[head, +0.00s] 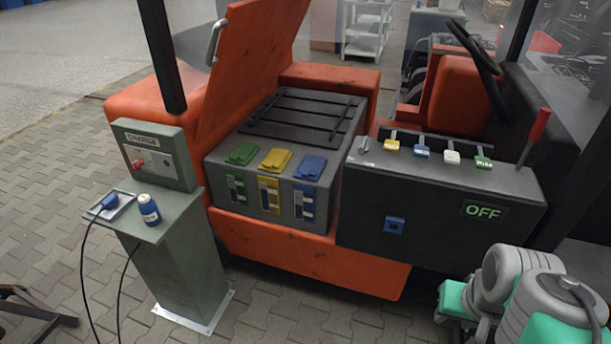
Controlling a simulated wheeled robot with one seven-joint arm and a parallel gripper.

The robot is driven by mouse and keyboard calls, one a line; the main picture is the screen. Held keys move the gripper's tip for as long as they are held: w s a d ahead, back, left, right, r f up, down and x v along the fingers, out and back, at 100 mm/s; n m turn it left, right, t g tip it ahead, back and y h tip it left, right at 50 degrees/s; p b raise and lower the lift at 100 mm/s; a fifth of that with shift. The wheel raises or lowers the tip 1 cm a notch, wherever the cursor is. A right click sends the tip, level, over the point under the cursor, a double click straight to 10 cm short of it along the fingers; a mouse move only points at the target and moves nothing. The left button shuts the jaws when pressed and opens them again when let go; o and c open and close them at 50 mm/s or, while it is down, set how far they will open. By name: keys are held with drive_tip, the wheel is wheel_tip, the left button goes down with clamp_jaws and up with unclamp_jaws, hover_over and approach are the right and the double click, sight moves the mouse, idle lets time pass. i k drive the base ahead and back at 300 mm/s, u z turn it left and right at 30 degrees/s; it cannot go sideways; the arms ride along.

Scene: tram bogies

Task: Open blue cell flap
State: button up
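The blue cell flap (311,167) is on the top front edge of the dark battery block (290,125), at the right end of a row of three. It looks flat and shut. The yellow flap (275,160) is beside it, and the green flap (243,154) is at the left end; both also look flat. Below the blue flap, a blue-marked panel (308,203) shows on the block's front face. My arm's grey and teal links show at the lower right, well apart from the flaps. My gripper does not show.
Cables hang from the post.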

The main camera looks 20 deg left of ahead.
sight(311, 164)
drive_tip(key=k, duration=0.65)
drive_tip(key=u, duration=0.9)
drive_tip(key=i, duration=1.05)
drive_tip(key=u, duration=1.1)
drive_tip(key=i, duration=0.4)
drive_tip(key=u, duration=0.2)
